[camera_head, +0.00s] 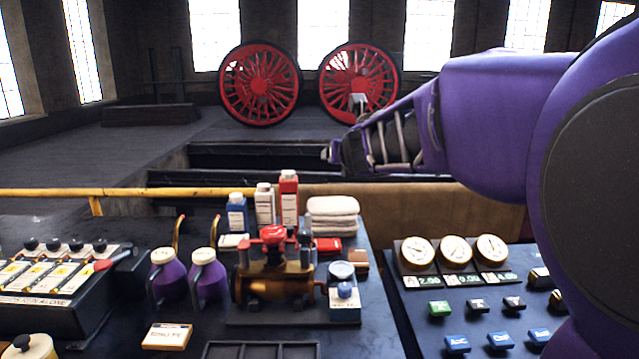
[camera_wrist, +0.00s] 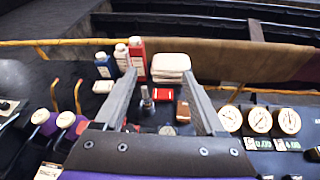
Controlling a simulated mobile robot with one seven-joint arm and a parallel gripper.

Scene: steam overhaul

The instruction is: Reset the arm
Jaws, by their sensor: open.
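My purple arm reaches in from the right in the camera_head view, its end raised above the workbench. My gripper (camera_head: 335,152) is at the left end of the arm, small and partly hidden by the wrist there. In the camera_wrist view my gripper (camera_wrist: 160,74) shows two grey fingers spread wide apart, with nothing held between them. The bench top, with a red box (camera_wrist: 149,93) and folded white towels (camera_wrist: 171,66), shows beyond and between the fingers, apart from them.
The bench holds a brass valve (camera_head: 275,280) with a red handwheel, purple oil cans (camera_head: 208,275), bottles (camera_head: 264,205) and folded towels (camera_head: 333,216). A gauge panel (camera_head: 455,282) stands right, a lever panel (camera_head: 60,285) left. A yellow rail (camera_head: 130,192) runs behind; red wheels (camera_head: 259,84) stand far back.

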